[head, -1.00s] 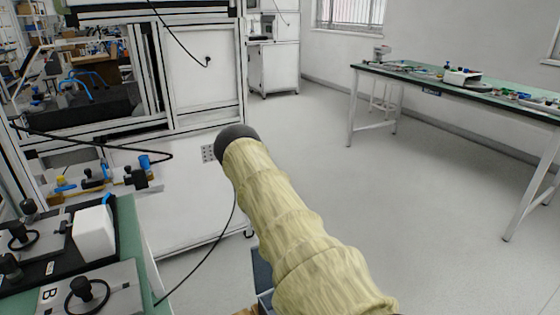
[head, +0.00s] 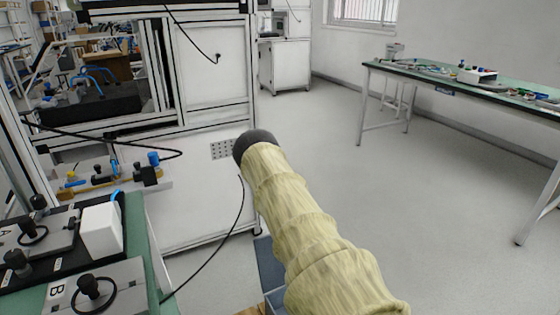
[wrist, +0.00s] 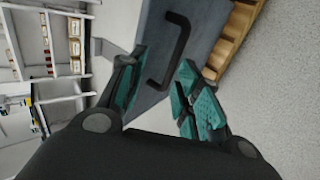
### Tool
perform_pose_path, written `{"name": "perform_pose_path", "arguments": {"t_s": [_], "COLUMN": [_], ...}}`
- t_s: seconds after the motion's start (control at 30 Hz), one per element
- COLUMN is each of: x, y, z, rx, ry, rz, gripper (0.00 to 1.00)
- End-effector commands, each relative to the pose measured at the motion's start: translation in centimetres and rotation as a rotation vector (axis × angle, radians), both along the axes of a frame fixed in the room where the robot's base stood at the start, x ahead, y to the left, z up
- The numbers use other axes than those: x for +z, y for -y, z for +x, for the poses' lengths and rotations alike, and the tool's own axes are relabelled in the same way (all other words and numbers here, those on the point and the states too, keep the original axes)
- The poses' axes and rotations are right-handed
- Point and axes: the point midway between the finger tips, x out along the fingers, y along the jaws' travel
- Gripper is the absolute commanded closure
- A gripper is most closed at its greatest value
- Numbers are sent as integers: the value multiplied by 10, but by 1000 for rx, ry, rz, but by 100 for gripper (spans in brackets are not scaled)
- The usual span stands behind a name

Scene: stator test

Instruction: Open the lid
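A grey-blue lid or panel (wrist: 210,22) with a black bar handle (wrist: 181,50) fills the upper middle of the wrist view. My gripper (wrist: 162,85) is open, with its teal-padded fingers on either side of the handle's lower end. The handle is not clamped, and I cannot tell whether a finger touches it. In the head view, a grey-blue box-like part (head: 268,262) shows beside and partly behind my cloth-covered arm. My gripper is not visible there.
A wooden slatted piece (wrist: 232,40) lies beside the panel. A green bench with black-knobbed fixtures (head: 90,285) stands at lower left, and a white cabinet (head: 200,200) behind it. A long table (head: 450,80) is at right. The middle floor is clear.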

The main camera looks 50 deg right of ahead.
Motion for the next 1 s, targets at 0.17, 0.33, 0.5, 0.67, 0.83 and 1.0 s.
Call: {"name": "perform_pose_path", "arguments": {"t_s": [0.17,0.33,0.5,0.67,0.83,1.0], "x": [13,19,21,21,22,38], "y": [8,12,14,14,14,14], "z": [14,22,24,25,25,26], "rx": [0,-1,-1,0,-1,0], "ry": [2,1,1,1,1,1], "rz": [-1,4,5,4,5,5], "gripper": [66,66,66,66,81,100]}}
